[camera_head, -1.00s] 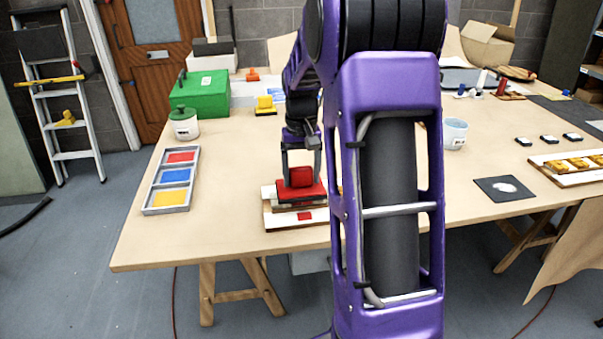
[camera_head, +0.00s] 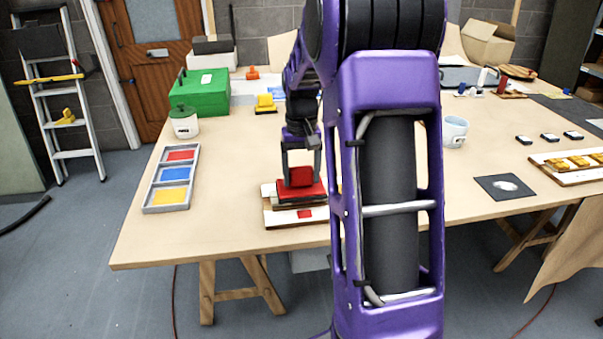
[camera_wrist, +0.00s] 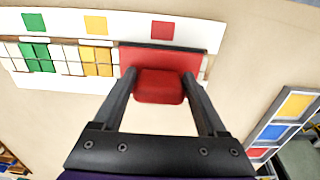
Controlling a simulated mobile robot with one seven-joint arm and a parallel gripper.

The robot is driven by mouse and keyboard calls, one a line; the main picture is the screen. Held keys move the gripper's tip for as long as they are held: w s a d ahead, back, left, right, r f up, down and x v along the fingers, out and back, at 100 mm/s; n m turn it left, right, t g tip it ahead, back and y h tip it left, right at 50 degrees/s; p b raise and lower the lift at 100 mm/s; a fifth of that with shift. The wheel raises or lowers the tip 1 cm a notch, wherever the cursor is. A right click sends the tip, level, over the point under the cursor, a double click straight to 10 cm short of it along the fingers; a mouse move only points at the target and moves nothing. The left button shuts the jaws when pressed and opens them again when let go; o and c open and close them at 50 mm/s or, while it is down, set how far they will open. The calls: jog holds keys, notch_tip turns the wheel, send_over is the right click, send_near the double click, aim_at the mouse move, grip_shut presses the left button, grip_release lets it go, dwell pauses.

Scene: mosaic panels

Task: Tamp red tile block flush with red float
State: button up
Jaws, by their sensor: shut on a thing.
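My gripper (camera_head: 301,178) is shut on the red float (camera_head: 313,191), with a finger on each side of its red handle block. In the wrist view the float (camera_wrist: 130,57) lies over the right end of the tile row on the white mosaic panel (camera_wrist: 62,24). Its plate looks roughly level; I cannot tell whether it touches the tiles. The red tile block is hidden under the float. A red swatch (camera_wrist: 162,33) shows on the panel beside the float. Green tiles (camera_wrist: 40,54) and yellow tiles (camera_wrist: 97,58) sit in the row left of it.
A grey tray (camera_head: 148,208) with red, blue and yellow compartments stands left of the panel. A yellow float (camera_head: 265,103), a green box (camera_head: 200,92) and a lidded pot (camera_head: 185,124) stand behind. My arm hides the table right of the panel. The front left table is clear.

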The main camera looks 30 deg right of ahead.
jog(key=shift+s+f, duration=0.1)
jog(key=shift+f, duration=0.55)
dwell(1.7)
notch_tip(320, 180, up, 5)
jog(key=p, duration=0.4)
jog(key=shift+r, duration=1.15)
